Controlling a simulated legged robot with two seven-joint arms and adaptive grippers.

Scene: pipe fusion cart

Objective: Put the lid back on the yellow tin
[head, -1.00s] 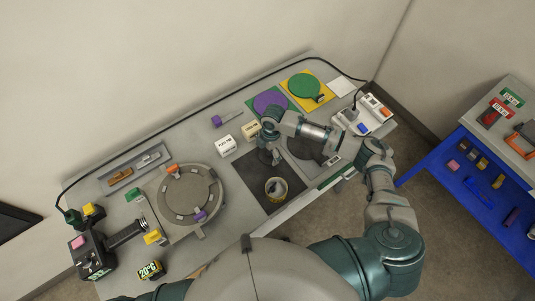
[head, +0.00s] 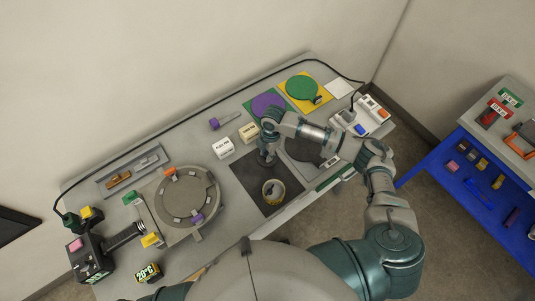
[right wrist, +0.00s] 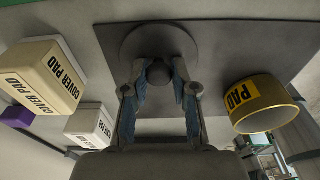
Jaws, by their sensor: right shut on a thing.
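The yellow tin (head: 273,192), a round can with a yellow band, stands open at the top on the dark mat. In the right wrist view the tin (right wrist: 258,105) is at the right, with "PAD" on its label. The lid (right wrist: 135,43) is a round grey disc with a dark ball knob. My right gripper (right wrist: 160,75) is shut on that knob, just beyond the tin in the head view (head: 266,158). The fingers and arm hide most of the lid in the head view; I cannot tell whether it touches the mat. My left gripper is out of view.
A white box (head: 224,147) and a cream box (head: 249,131), marked "COVER PAD" in the wrist view, stand left of my right gripper. A round grey fixture (head: 183,181) is farther left. The mat (head: 240,177) has bare space left of the tin.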

